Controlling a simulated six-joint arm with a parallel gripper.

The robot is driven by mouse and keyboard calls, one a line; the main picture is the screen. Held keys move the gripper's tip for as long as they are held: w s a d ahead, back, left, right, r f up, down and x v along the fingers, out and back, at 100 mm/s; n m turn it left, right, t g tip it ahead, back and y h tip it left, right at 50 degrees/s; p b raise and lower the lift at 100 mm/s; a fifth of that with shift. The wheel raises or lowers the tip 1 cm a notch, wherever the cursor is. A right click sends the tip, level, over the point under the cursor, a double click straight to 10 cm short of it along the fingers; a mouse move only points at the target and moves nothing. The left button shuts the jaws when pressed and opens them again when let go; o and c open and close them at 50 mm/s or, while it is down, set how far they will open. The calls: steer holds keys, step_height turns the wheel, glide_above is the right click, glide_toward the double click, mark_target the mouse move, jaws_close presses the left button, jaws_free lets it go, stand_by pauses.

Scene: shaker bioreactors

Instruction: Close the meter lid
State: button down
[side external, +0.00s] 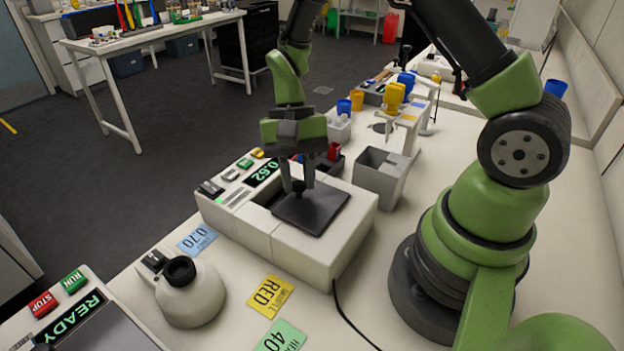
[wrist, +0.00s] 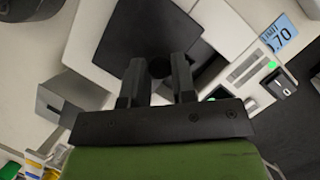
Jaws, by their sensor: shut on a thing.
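The meter (side external: 322,245) is a white box on the bench with a green display reading 0.62. Its dark lid (side external: 318,214) lies flat or nearly flat over the top of the body, and it also shows in the wrist view (wrist: 126,38). My gripper (side external: 300,182) points down at the lid's far edge. Its fingers (wrist: 158,72) are shut on a small round black knob (wrist: 160,67) at that edge. In the side view the fingers hide part of the knob. Whether the lid is fully seated cannot be told.
A white flask (side external: 189,296) with a black neck stands left of the meter, near blue, yellow and green cards. A grey open bin (side external: 385,175) stands close behind it on the right. A black cable (side external: 350,318) runs from the meter's front.

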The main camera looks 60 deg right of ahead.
steer(key=shift+w, duration=3.2)
steer(key=c, duration=0.9)
jaws_free()
steer(key=shift+c, duration=0.2)
steer(key=v, duration=1)
steer(key=shift+s, duration=0.1)
